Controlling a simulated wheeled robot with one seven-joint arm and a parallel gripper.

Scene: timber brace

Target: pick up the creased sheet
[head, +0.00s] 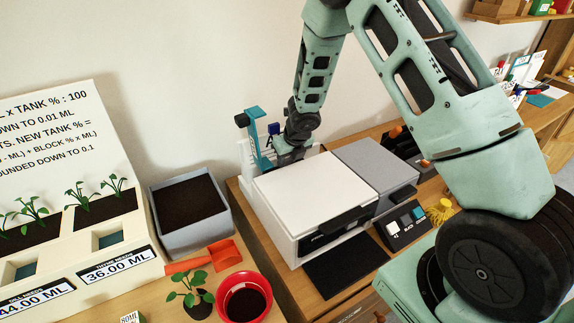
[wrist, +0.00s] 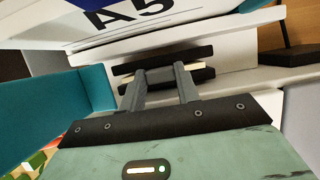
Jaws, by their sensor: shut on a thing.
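The printer (head: 315,195) stands on the wooden counter, with a white top and a black front slot. My gripper (head: 288,157) reaches down behind its back edge, by the rear feed area. A thin pale edge (wrist: 202,67) shows between the pads. It looks like part of the creased sheet, but its creases cannot be made out and most of it is hidden. In the head view the printer and my wrist hide the sheet.
A white panel marked A5 (wrist: 125,18) is close ahead of the fingers. A teal guide (wrist: 88,90) stands close on the left; it also shows in the head view (head: 258,143). A grey unit (head: 372,165) adjoins the printer. A soil box (head: 190,208) stands to the left.

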